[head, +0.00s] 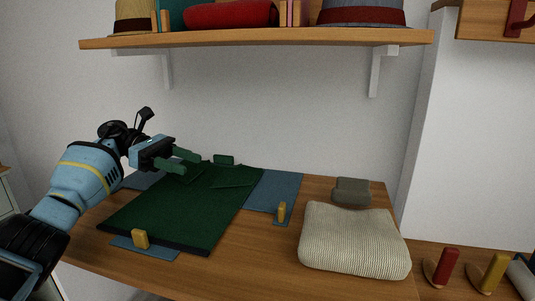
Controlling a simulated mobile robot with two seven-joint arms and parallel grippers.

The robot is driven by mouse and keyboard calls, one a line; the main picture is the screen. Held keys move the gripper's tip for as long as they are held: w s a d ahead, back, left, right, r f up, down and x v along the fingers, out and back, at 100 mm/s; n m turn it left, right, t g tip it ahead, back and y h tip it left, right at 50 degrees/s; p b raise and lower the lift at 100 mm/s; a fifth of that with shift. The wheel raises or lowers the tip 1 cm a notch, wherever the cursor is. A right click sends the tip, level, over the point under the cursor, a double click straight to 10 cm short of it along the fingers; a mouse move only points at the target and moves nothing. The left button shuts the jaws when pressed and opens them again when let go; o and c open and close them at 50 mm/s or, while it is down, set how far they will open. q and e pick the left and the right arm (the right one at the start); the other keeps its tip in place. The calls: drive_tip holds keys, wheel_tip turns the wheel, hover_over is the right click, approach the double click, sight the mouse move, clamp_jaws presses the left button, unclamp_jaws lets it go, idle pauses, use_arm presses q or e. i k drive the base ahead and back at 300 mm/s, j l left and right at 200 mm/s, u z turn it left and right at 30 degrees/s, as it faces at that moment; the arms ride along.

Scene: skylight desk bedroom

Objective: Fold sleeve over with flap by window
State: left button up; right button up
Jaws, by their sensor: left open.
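A dark green garment (178,210) lies spread on the desk over a blue folding board. Blue flaps show at its right (278,188), at its front edge (158,251) and at its back left (141,180). The right flap and the front flap each carry a yellow upright tab, the right one (282,211) and the front one (140,238). A sleeve fold (232,177) shows near the garment's back right.
A folded cream knit (354,240) lies right of the board, with a grey-brown block (351,191) behind it. A shelf (260,39) with hats and books hangs above. Red and yellow handled items (446,265) stand at the lower right. Bare wood (255,262) shows in front.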

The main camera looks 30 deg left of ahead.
sight(276, 192)
drive_tip(key=k, duration=1)
